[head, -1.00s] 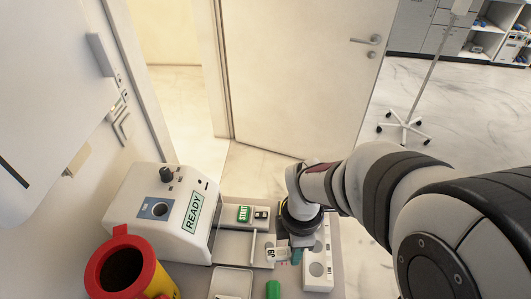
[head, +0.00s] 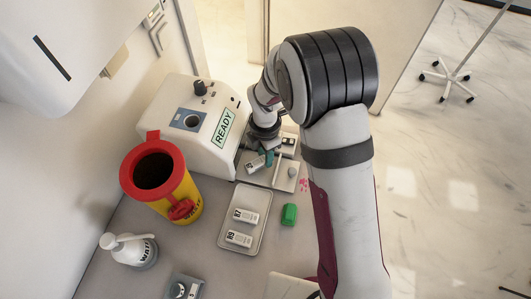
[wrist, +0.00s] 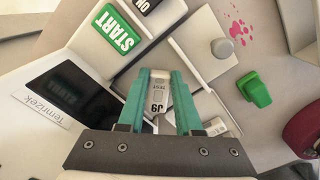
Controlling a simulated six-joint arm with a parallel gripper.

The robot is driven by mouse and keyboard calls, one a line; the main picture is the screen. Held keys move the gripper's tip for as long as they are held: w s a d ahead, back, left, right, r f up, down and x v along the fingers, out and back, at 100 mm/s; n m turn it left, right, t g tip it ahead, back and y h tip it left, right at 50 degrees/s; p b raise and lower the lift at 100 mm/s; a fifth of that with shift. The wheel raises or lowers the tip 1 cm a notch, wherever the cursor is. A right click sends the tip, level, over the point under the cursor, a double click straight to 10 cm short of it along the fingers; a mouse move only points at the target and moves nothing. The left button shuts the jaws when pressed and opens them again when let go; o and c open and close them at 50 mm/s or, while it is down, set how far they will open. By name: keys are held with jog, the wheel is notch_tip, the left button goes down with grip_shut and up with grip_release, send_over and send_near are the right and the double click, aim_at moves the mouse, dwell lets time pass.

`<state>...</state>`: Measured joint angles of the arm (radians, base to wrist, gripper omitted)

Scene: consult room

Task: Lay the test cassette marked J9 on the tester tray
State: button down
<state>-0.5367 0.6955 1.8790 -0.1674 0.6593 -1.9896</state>
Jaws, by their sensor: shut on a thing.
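My gripper (head: 265,153) is shut on a white test cassette (head: 255,163). In the wrist view, the cassette (wrist: 158,97) sits between the teal fingers (wrist: 160,100) and its label reads J9 TEST. The tester (head: 195,125) is a white machine with a READY display. The cassette is close to the tester, on the machine's side of that bar. I cannot tell whether it touches the tray.
A metal tray (head: 229,238) holds two other cassettes (head: 245,215). A green block (head: 289,214) lies beside it. A red and yellow waste bin (head: 187,196) and a white bottle (head: 135,252) stand to the left. The green START button (wrist: 115,37) is near the fingers.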

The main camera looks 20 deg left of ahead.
jog(key=shift+f, duration=0.4)
jog(key=c, duration=0.6)
grip_release()
jog(key=shift+f, duration=0.15)
notch_tip(320, 180, up, 12)
jog(key=s+d+r+m, duration=0.55)
jog(key=d+m, duration=0.25)
jog(key=m, duration=0.2)
jog(key=s+d+r+m+y, duration=0.1)
jog(key=s+d+m, duration=0.3)
jog(key=s+m, duration=0.3)
jog(key=s+d+r+m, duration=0.1)
jog(key=s+d+m, duration=0.3)
jog(key=s+m, duration=0.4)
jog(key=m, duration=0.7)
jog(key=shift+s+d+r+m+y, duration=0.15)
jog(key=shift+d+r+m+y, duration=0.15)
jog(key=shift+r+y, duration=0.1)
